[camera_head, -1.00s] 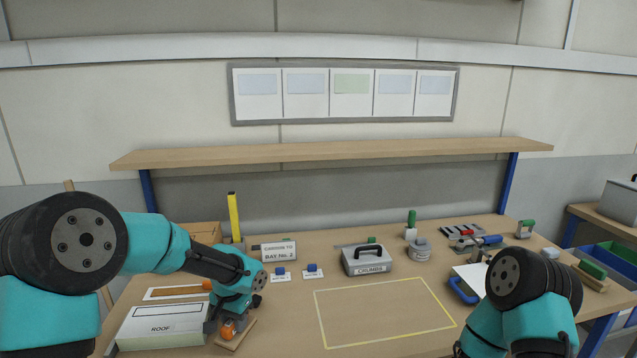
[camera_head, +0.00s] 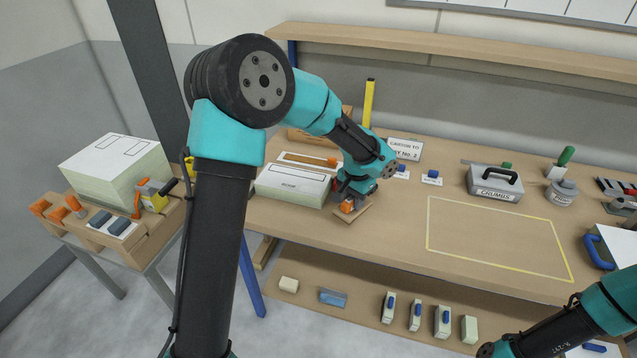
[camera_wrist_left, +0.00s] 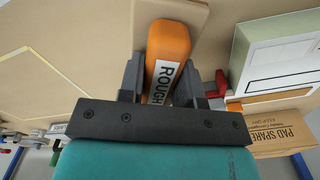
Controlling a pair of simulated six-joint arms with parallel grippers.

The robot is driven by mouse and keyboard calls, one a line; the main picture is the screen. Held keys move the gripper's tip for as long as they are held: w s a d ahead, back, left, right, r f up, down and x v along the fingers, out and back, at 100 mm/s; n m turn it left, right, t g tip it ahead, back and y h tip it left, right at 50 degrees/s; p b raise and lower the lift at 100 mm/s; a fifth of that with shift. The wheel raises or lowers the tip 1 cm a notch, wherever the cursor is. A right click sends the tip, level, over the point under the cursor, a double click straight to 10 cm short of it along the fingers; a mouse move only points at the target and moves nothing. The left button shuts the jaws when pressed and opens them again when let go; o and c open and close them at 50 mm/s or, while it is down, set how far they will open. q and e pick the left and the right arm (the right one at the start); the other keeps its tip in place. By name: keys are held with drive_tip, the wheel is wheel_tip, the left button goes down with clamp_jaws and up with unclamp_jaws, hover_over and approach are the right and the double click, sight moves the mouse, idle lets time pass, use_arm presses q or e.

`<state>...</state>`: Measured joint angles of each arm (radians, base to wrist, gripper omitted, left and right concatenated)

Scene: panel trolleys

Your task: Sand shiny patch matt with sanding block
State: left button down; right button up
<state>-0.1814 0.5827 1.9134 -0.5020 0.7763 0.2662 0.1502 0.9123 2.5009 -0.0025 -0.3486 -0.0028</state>
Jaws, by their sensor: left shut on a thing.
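My left gripper (camera_head: 346,192) is shut on the orange handle (camera_wrist_left: 168,50) of a tool marked ROUGH. In the left wrist view the handle lies between both fingers. A flat wooden base (camera_wrist_left: 190,12) lies beyond it; in the head view this base (camera_head: 352,215) is at the bench, and I cannot tell whether it touches. A pale panel block marked ROOF (camera_head: 290,190) lies just left of the gripper; its side (camera_wrist_left: 262,55) also shows in the left wrist view. I cannot make out a shiny patch. My right gripper is out of view; only part of its arm shows.
A yellow outline (camera_head: 500,233) marks clear bench to the right. The CRUMBS box (camera_head: 494,188) stands behind it. At left, a side stand (camera_head: 150,240) carries another panel block (camera_head: 112,165) and orange-handled tools (camera_head: 57,210). Several pale blocks sit on the shelf below.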

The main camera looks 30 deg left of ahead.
use_arm(q)
drive_tip(key=shift+a, duration=0.1)
drive_tip(key=w+a+r+n, duration=0.1)
drive_tip(key=a+r+n, duration=0.1)
drive_tip(key=a, duration=0.6)
drive_tip(key=w+a+r+n, duration=0.1)
drive_tip(key=a+r+n, duration=0.2)
drive_tip(key=a, duration=0.6)
drive_tip(key=shift+w+r, duration=0.25)
drive_tip(key=shift+r, duration=0.25)
drive_tip(key=shift+d, duration=0.1)
drive_tip(key=shift+f, duration=2.9)
drive_tip(key=shift+f, duration=0.6)
drive_tip(key=shift+d, duration=0.1)
drive_tip(key=shift+w+d+r, duration=0.1)
drive_tip(key=shift+w+d, duration=0.05)
drive_tip(key=shift+d, duration=0.6)
drive_tip(key=shift+w+d+r, duration=0.1)
drive_tip(key=shift+d, duration=0.65)
